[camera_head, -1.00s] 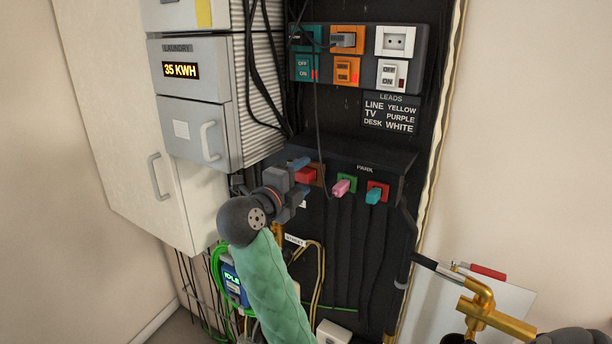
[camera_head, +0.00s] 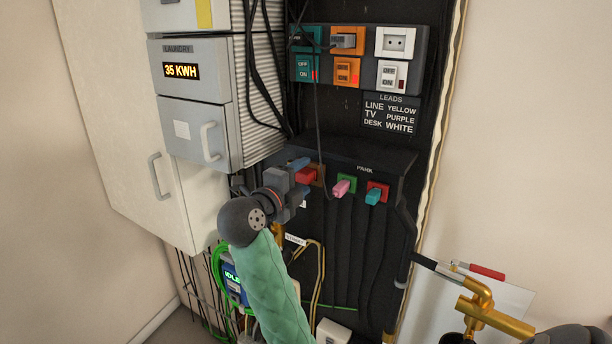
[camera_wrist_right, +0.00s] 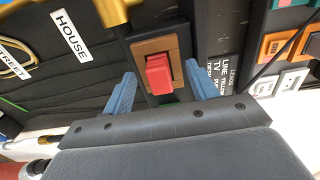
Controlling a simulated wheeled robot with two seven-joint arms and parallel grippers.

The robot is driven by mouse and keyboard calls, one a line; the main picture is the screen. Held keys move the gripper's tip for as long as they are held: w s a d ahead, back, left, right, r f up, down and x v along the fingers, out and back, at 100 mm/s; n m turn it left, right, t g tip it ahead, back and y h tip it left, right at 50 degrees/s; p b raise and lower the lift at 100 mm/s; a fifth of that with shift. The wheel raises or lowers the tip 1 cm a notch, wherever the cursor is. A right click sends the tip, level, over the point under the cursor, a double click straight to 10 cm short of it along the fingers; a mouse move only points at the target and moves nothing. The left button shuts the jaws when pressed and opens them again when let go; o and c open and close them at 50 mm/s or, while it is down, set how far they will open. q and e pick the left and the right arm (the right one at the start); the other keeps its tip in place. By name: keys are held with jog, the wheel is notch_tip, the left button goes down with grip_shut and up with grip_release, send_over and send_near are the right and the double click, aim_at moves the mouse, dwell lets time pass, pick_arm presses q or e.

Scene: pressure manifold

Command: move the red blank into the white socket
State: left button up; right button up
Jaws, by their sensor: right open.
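The red blank (camera_head: 306,175) sits in a brown socket (camera_head: 320,172) at the left end of the PARK ledge. In the right wrist view the red blank (camera_wrist_right: 159,74) stands out from its brown frame (camera_wrist_right: 172,45). My right gripper (camera_head: 299,180) is open at the red blank, and the wrist view shows its two blue fingers (camera_wrist_right: 157,86) on either side of the blank, with gaps between. The white socket (camera_head: 396,41) is at the upper right of the top panel, with no plug in it. My left gripper is not in view.
A pink plug (camera_head: 341,188) and a teal plug (camera_head: 374,196) sit in the green and red sockets to the right. A grey plug (camera_head: 344,41) is in the orange socket beside the white one. A dark cable hangs down in front of the ledge. Brass pipework (camera_head: 482,305) is at lower right.

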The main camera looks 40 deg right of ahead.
dwell(0.4)
grip_shut()
jog(key=shift+s+a, duration=0.1)
jog(key=shift+a, duration=0.15)
jog(key=shift+p+v, duration=0.35)
jog(key=shift+v, duration=0.4)
jog(key=shift+a, duration=0.1)
jog(key=shift+v, duration=1.9)
jog(key=shift+r, duration=0.15)
